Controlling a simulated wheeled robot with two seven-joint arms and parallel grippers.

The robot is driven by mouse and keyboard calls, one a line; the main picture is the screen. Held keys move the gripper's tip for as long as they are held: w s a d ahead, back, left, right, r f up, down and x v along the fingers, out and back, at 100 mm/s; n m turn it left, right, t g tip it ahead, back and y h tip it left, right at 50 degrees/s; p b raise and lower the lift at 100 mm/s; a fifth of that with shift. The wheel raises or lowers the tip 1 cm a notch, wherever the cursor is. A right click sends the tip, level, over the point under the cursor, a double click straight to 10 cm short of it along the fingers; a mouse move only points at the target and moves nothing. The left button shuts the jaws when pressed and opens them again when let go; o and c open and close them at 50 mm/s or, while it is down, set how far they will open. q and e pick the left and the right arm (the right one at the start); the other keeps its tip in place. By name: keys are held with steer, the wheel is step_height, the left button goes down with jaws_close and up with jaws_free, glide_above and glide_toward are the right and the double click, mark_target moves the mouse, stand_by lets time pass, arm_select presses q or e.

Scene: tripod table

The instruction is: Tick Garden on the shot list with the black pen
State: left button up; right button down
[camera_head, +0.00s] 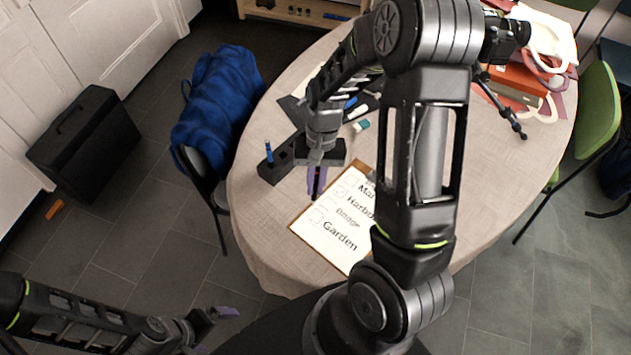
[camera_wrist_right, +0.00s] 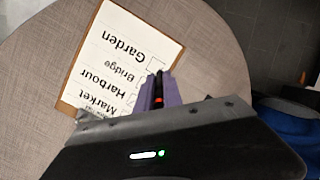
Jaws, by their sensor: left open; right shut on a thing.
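The shot list (camera_head: 335,238) is a white sheet on a brown clipboard, lying on the table. It reads Market, Harbour, Bridge and Garden, with a box beside each; it also shows upside down in the wrist view (camera_wrist_right: 110,50). The Garden box (camera_head: 316,215) looks empty. My right gripper (camera_head: 316,186) is shut on the black pen (camera_head: 316,190), just left of the sheet. In the wrist view the pen (camera_wrist_right: 158,92) shows between the purple fingers, with a red part; its tip is hard to make out. My left gripper (camera_head: 220,313) is open and empty, off the table's front left.
Other stationery lies further back. A chair with a blue jacket (camera_head: 215,100) stands left of the table.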

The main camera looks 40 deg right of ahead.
steer(key=shift+f+b, duration=1.25)
steer(key=shift+f, duration=0.7)
steer(key=shift+f+b, duration=0.45)
steer(key=shift+f, duration=0.15)
steer(key=shift+s+d, duration=0.15)
steer(key=shift+s, duration=0.6)
stand_by(1.5)
steer(key=shift+w, duration=0.6)
stand_by(1.3)
steer(key=shift+s, duration=0.4)
stand_by(0.9)
